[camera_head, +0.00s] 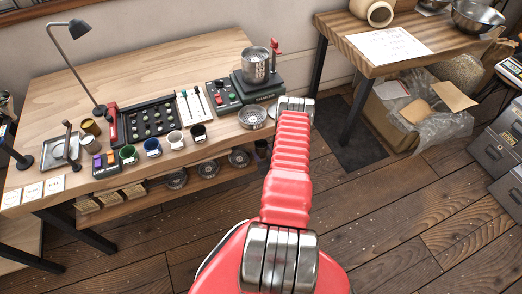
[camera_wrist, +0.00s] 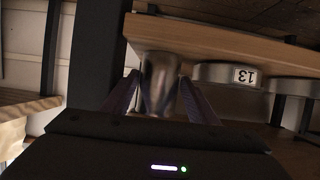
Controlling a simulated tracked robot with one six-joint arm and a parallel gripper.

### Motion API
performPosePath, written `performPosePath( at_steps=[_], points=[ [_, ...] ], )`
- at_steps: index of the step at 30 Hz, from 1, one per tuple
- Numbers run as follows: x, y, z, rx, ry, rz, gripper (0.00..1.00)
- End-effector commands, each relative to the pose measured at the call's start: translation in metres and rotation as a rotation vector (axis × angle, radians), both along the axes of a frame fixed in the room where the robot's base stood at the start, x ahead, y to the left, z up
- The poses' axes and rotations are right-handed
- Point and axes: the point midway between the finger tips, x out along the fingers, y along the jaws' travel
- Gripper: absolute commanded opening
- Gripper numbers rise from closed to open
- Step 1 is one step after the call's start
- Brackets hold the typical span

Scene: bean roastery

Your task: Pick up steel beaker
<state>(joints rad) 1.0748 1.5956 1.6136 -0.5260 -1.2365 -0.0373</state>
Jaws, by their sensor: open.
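The steel beaker (camera_wrist: 160,80) is a shiny metal cup in the middle of the wrist view, beside a row of round tins. My gripper (camera_wrist: 160,98) is open, with one finger on each side of the beaker. I cannot tell whether either finger touches it. My red arm reaches toward the table's right end in that view, and my gripper is hidden there.
Round tins stand next to the beaker, one labelled 13 (camera_wrist: 228,73). The lower shelf (camera_head: 150,191) lies under the wooden tabletop (camera_head: 150,70). A dark table leg (camera_wrist: 97,50) stands close to my gripper. A metal cup (camera_head: 256,66) sits on a device above.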

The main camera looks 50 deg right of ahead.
Motion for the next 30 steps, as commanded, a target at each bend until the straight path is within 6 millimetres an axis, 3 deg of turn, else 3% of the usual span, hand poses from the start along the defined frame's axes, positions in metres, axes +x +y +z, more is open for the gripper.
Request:
performPosePath(
  at_steps=[7,24,30],
  points=[
    [0.019,-0.011,-0.009,-0.001,0.000,0.000,0.54],
    [0.020,-0.012,-0.010,0.001,0.000,0.000,0.54],
    [0.020,-0.012,-0.010,0.001,0.000,0.000,0.39]
  ],
)
